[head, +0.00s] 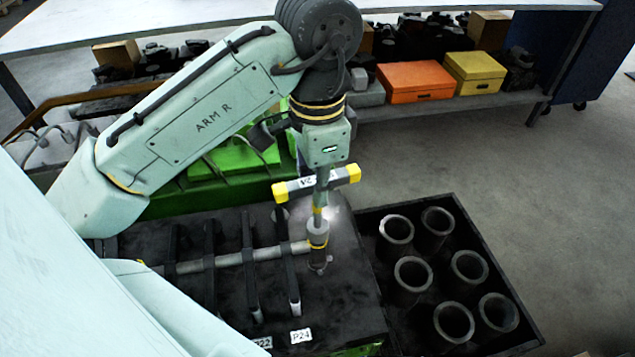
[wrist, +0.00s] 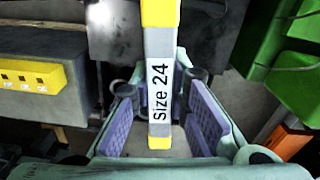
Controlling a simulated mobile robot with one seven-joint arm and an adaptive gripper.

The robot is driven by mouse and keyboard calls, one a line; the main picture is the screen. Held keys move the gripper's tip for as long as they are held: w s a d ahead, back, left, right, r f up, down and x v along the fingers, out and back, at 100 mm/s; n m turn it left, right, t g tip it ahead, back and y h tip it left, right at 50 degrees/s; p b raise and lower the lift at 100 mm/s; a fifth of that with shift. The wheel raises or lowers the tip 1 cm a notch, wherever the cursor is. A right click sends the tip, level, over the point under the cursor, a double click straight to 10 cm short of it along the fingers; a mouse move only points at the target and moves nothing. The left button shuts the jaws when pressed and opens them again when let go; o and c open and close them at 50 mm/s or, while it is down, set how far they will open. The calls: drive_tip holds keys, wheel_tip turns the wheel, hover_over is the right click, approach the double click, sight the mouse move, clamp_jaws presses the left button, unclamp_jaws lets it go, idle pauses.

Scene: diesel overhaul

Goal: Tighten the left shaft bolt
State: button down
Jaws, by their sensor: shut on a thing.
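My gripper (head: 325,172) points down over the dark engine block. It is shut on a T-handled socket tool (head: 345,178) with yellow ends. In the wrist view the handle (wrist: 160,72) reads "Size 24" and passes between the purple-padded fingers of my gripper (wrist: 160,105). The tool's stem goes down to a dark socket (head: 317,233) with a yellow band, roughly upright. The socket stands at the right end of a grey shaft (head: 225,260) lying across the block. The bolt under the socket is hidden, so I cannot tell how well it is seated.
A black tray (head: 517,311) with several metal cylinder liners (head: 412,273) stands right of the block. Black brackets cross the shaft. Labels P22 (head: 262,342) and P24 (head: 301,336) lie at the block's front. Orange (head: 416,80) and yellow (head: 474,72) boxes sit on a shelf behind.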

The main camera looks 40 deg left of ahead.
drive_tip(key=n, duration=0.5)
drive_tip(key=shift+f, duration=0.1)
idle(0.3)
drive_tip(key=shift+f+b, duration=0.35)
drive_tip(key=shift+f, duration=0.3)
drive_tip(key=shift+r+m+p, duration=0.2)
drive_tip(key=shift+m+p, duration=0.4)
drive_tip(key=shift+m, duration=0.1)
drive_tip(key=shift+f+m, duration=0.2)
drive_tip(key=shift+m, duration=0.6)
drive_tip(key=m, duration=0.5)
drive_tip(key=shift+n, duration=0.3)
